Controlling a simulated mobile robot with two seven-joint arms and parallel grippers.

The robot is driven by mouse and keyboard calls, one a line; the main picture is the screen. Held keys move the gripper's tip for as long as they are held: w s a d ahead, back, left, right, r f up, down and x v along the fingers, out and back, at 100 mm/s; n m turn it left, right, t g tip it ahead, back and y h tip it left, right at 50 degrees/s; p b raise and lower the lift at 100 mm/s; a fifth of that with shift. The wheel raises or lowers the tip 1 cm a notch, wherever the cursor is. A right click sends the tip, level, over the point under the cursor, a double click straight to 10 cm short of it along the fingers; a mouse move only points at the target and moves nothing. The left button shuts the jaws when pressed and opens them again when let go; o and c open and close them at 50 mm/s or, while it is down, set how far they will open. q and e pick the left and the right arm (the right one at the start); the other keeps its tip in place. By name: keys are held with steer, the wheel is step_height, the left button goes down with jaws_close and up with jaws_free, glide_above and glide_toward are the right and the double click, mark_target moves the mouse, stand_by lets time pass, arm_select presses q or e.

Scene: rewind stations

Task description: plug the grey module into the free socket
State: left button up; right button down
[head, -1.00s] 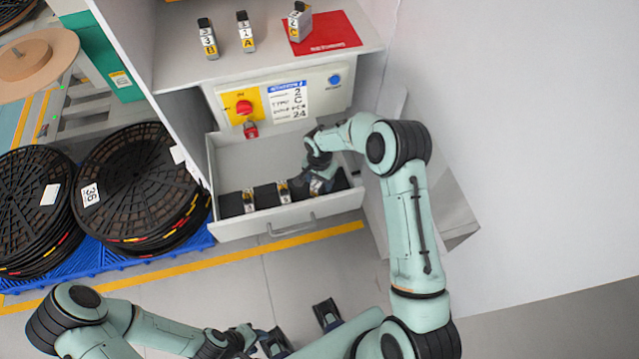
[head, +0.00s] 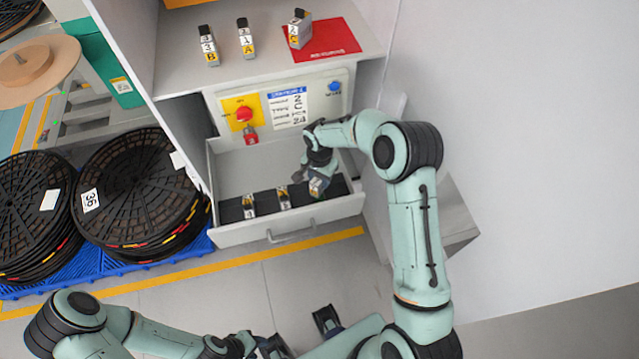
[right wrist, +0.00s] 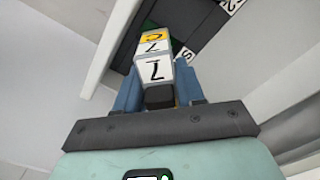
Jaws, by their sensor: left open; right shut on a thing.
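My right gripper (head: 317,172) is shut on a grey module (head: 318,187) with a yellow-and-white label. In the right wrist view the module (right wrist: 156,70) sits between the blue fingers; its label shows 7s and a yellow letter that looks like C. The gripper holds it over the right part of the open drawer (head: 230,231). The drawer has a dark socket strip (head: 265,197) with two other modules in it, a left one (head: 249,205) and a middle one (head: 283,197). Which socket is free is hard to tell. My left gripper (head: 272,346) is open and empty at the bottom, away from the drawer.
On the shelf above stand module B (head: 208,46), module A (head: 245,38) and module C (head: 299,29) on a red mat (head: 335,40). A panel has a yellow-red switch (head: 243,112), a label card and a blue button (head: 334,87). Black reels (head: 140,190) stand on the left.

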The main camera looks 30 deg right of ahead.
mark_target(319, 184)
step_height(319, 184, up, 14)
step_height(319, 184, down, 11)
steer(key=n+b, duration=0.3)
steer(key=n, duration=0.5)
steer(key=shift+s+b, duration=0.1)
steer(key=shift+b, duration=0.2)
arm_select(q)
steer(key=shift+s+f, duration=0.25)
steer(key=shift+f, duration=0.4)
steer(key=shift+s+f, duration=0.2)
steer(key=shift+f, duration=0.5)
steer(key=shift+s+f, duration=0.25)
steer(key=shift+f, duration=0.4)
arm_select(e)
steer(key=shift+f+n, duration=0.4)
steer(key=shift+n, duration=0.1)
steer(key=shift+f+b, duration=1.35)
steer(key=shift+f, duration=0.75)
steer(key=shift+f+b, duration=0.55)
steer(key=shift+f, duration=0.25)
arm_select(q)
steer(key=f, duration=0.3)
steer(key=shift+w, duration=0.25)
